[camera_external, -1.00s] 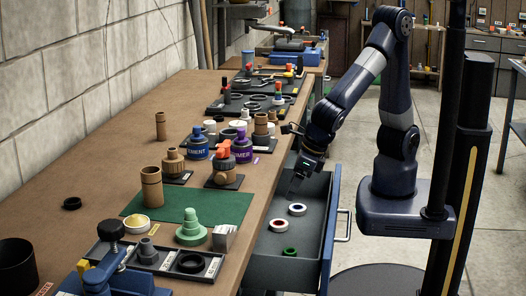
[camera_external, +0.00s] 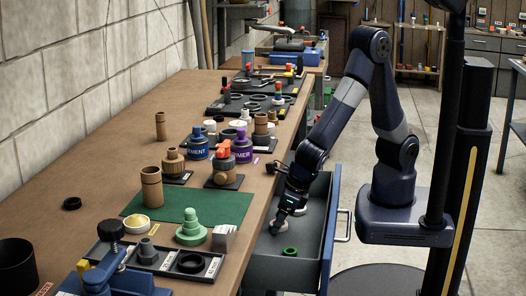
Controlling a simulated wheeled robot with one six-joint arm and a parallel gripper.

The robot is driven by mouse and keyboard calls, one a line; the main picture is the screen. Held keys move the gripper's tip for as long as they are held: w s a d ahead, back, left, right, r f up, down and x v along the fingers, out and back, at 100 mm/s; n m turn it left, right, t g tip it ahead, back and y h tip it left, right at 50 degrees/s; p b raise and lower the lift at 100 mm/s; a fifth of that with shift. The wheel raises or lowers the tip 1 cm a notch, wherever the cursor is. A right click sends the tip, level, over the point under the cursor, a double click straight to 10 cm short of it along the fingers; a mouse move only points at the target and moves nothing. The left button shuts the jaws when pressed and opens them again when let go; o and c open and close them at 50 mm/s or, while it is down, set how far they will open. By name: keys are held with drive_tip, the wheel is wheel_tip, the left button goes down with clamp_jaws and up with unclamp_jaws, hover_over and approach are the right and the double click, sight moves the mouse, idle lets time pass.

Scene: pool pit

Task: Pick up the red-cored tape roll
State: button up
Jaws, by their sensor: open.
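The open drawer (camera_external: 328,230) holds the tape rolls. My gripper (camera_external: 284,221) reaches down into the drawer with its jaws open, low over the spot where two white tape rolls lay a second ago. Both white rolls are now hidden behind my gripper, so I cannot tell which has the red core or whether a finger touches it. A green ring-shaped roll (camera_external: 290,251) lies in the drawer nearer the camera, apart from my gripper.
The drawer handle (camera_external: 344,226) sticks out on the right.

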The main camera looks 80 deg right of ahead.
drive_tip(key=shift+w, duration=0.1)
drive_tip(key=shift+c, duration=0.3)
drive_tip(key=c, duration=1)
drive_tip(key=shift+r, duration=0.1)
